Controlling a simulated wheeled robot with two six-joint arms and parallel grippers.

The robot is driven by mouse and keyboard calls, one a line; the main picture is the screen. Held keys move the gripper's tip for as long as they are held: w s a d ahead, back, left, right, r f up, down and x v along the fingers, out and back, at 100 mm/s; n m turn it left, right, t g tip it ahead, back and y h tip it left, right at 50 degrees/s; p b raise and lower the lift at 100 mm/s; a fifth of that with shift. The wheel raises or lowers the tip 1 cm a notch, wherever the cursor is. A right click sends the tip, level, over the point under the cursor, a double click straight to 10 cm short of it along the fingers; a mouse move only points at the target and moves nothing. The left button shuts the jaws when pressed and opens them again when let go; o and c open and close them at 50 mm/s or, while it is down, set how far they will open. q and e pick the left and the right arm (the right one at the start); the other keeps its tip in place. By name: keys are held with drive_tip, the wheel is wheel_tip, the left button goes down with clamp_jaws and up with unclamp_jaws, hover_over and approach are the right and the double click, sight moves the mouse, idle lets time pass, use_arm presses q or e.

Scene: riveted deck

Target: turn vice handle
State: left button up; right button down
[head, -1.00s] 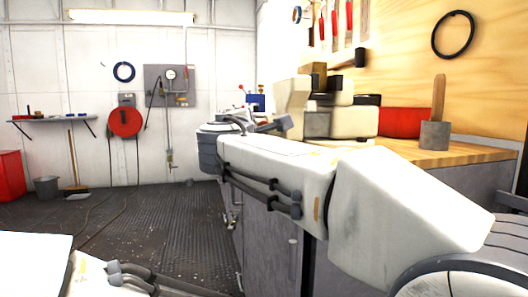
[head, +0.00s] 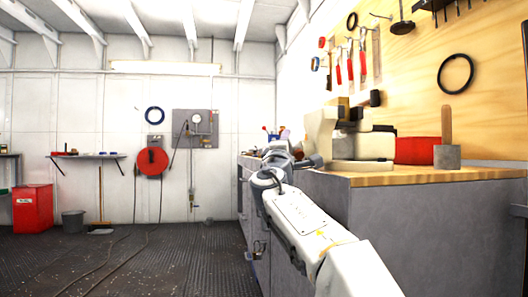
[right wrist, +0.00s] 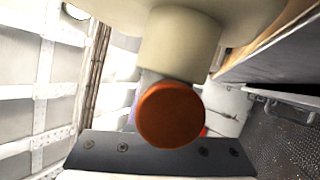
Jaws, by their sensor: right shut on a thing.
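The cream vice (head: 362,146) stands on the wooden bench top in the head view, with dark parts on its upper side. My right gripper (head: 312,161) is at the vice's left side, beyond the end of my white right arm. In the right wrist view the vice's cream round hub (right wrist: 178,42) is at the top. The vice handle (right wrist: 170,115) shows below it as an orange-brown round end, in front of the dark gripper bar. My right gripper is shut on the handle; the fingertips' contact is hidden. My left gripper is out of view.
The bench (head: 430,178) has a grey cabinet front and a wooden top. A mallet (head: 447,150) and a red box (head: 418,151) stand right of the vice. Tools hang on the wooden wall board (head: 425,75). The dark floor (head: 150,262) at left is open.

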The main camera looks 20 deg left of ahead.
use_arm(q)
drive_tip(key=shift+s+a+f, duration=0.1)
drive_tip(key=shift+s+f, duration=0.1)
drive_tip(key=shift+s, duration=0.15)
use_arm(e)
drive_tip(key=shift+s+d+r+m+t+h, duration=0.1)
drive_tip(key=shift+s+r+m+t+h, duration=0.25)
drive_tip(key=shift+m+t, duration=0.3)
drive_tip(key=shift+s+d+r+m+t+h, duration=0.1)
drive_tip(key=shift+s+r+m+t+h, duration=0.15)
drive_tip(key=shift+r+m+t+h, duration=0.3)
drive_tip(key=shift+f, duration=0.15)
drive_tip(key=shift+w+a+f, duration=0.15)
drive_tip(key=shift+f, duration=0.1)
drive_tip(key=c, duration=0.9)
unclamp_jaws()
drive_tip(key=shift+o, duration=0.3)
drive_tip(key=shift+r, duration=0.1)
